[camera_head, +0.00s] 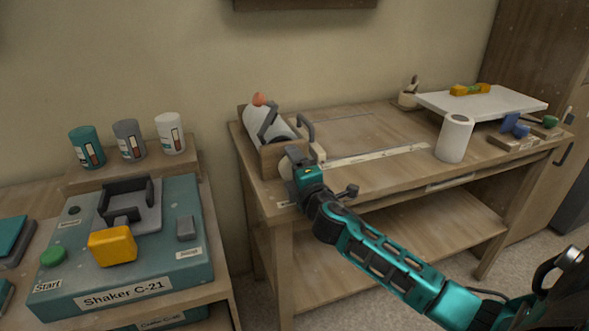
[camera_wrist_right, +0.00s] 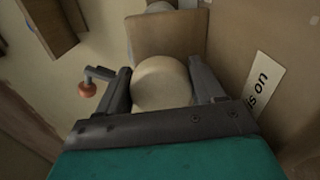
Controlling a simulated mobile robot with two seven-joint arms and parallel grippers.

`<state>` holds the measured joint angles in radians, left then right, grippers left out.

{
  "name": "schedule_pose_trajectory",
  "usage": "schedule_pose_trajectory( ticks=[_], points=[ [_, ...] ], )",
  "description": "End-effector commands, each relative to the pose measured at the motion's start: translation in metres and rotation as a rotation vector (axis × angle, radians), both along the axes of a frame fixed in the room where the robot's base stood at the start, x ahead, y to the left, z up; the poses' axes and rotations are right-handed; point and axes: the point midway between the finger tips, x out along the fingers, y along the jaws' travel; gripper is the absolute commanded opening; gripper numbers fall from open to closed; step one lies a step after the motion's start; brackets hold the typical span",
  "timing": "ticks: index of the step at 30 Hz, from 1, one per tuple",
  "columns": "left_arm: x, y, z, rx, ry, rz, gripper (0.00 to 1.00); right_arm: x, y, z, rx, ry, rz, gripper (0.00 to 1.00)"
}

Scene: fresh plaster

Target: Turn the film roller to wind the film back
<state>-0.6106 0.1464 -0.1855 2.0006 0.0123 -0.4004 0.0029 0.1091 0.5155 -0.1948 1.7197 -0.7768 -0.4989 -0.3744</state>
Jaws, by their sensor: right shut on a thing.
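The film roller (camera_head: 262,126) is a pale roll lying in a wooden holder (camera_head: 284,156) at the left end of the workbench. My right gripper (camera_head: 299,160) is at the near end of this holder. In the right wrist view its two fingers (camera_wrist_right: 163,88) are shut on a round cream knob (camera_wrist_right: 160,82), one finger on each side. The knob sits in front of the holder's wooden end board (camera_wrist_right: 166,33). The roll behind that board is mostly hidden in the wrist view. My left gripper is not in view.
A white board (camera_head: 480,102) lies at the back right. A teal shaker (camera_head: 125,250) occupies the left table. The bench middle is mostly clear.

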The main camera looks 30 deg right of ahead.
Motion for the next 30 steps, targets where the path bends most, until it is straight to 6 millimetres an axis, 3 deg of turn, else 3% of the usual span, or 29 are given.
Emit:
schedule_pose_trajectory(
  ticks=[20, 21, 27, 30],
  points=[
    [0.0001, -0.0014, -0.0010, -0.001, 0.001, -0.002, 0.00, 0.0000, -0.0007, -0.0001, 0.059, -0.014, -0.002, 0.37],
    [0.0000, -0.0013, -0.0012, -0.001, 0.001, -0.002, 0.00, 0.0001, -0.0006, -0.0002, 0.059, -0.014, -0.002, 0.70],
    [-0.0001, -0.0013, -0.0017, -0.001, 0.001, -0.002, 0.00, 0.0001, -0.0004, -0.0002, 0.058, -0.014, -0.001, 0.89],
    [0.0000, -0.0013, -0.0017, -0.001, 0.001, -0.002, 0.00, 0.0001, -0.0004, -0.0002, 0.058, -0.014, -0.001, 0.89]
  ],
)
